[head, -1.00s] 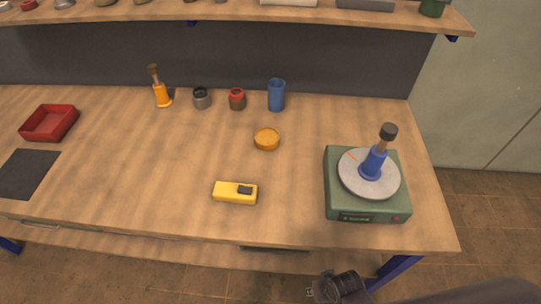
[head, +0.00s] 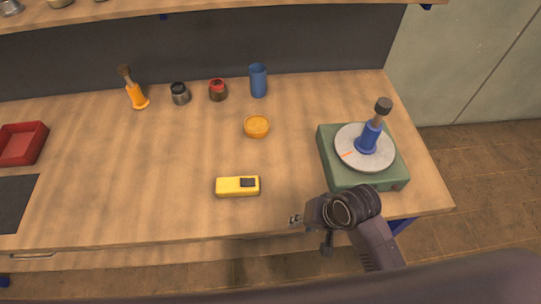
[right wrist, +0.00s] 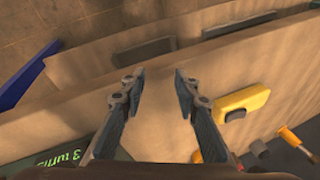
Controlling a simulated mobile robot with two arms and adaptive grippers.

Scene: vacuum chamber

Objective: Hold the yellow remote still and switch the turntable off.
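The yellow remote (head: 232,188), with a dark patch on top, lies flat on the table near its front edge. It also shows at the right of the right wrist view (right wrist: 250,100). The turntable (head: 335,170) is a green box with a grey disc (head: 350,148) at the right end of the table. A blue-handled brush (head: 369,136) stands upright on the disc. A small reddish spot (head: 397,187) is on the box's front right. My right gripper (head: 296,219) is open and empty, right of and nearer than the remote. My left gripper is out of view.
An orange round dish (head: 257,127) is behind the remote. A blue cup (head: 258,80), two small jars and an orange-handled brush (head: 136,94) stand along the back. A red tray (head: 22,144) is at far left. The table around the remote is clear.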

